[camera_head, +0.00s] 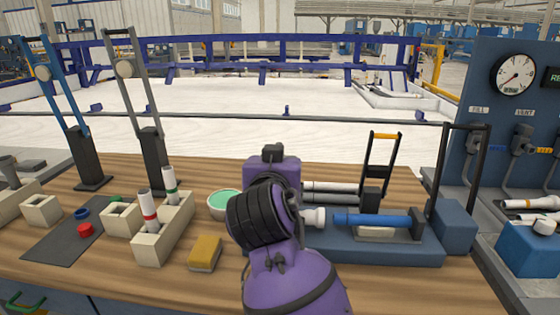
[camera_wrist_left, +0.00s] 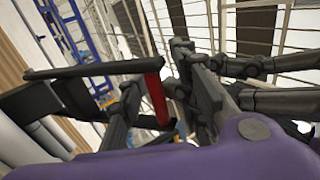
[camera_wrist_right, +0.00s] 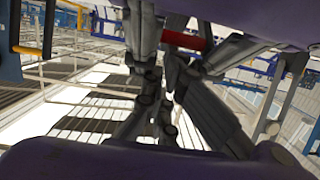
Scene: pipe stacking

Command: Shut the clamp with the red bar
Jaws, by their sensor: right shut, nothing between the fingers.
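The red bar (camera_wrist_left: 156,97) of the clamp shows in the left wrist view, held at the end of a black handle frame (camera_wrist_left: 85,70) standing out from the base. The red bar also shows in the right wrist view (camera_wrist_right: 187,40), close beyond the fingertips. My right gripper (camera_wrist_right: 163,80) is shut and empty just below the bar in that picture; contact cannot be told. My left gripper (camera_wrist_left: 197,75) is close to the right of the bar; dark fingers overlap there, so its opening is unclear. In the head view my purple arm hides the red bar and both grippers.
An orange-bar clamp (camera_head: 384,135) and a black handle frame (camera_head: 465,127) stand upright on the blue fixture (camera_head: 400,250), beside a blue pipe (camera_head: 372,220). White pipes (camera_head: 332,190) lie behind. A beige holder (camera_head: 163,235), yellow sponge (camera_head: 204,253) and green bowl (camera_head: 222,203) stand left.

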